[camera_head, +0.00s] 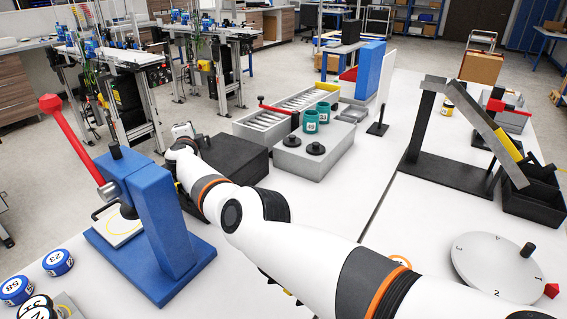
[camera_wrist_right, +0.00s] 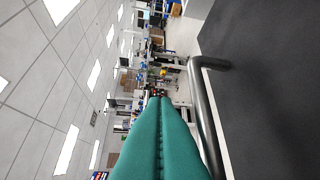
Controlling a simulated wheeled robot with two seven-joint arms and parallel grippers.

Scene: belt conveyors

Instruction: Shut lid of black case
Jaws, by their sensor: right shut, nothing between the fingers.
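The black case (camera_head: 240,152) stands on the white table just beyond my right wrist in the head view. Its top looks flat and level, with the lid seemingly down on the body; my arm hides its near left part. In the right wrist view a dark flat surface (camera_wrist_right: 270,90), apparently the lid, fills the right side. A dark bent bar handle (camera_wrist_right: 206,110) is fixed to it. My right gripper (camera_wrist_right: 160,100) has its green fingers together and empty, beside the handle. I cannot tell whether they touch. My left gripper is out of view.
A blue press (camera_head: 165,225) with a red lever (camera_head: 72,140) stands close left of my right arm. A grey box (camera_head: 315,155) with black knobs and teal cups (camera_head: 311,122) stand right of the case. A black ramp stand (camera_head: 420,140) is farther right.

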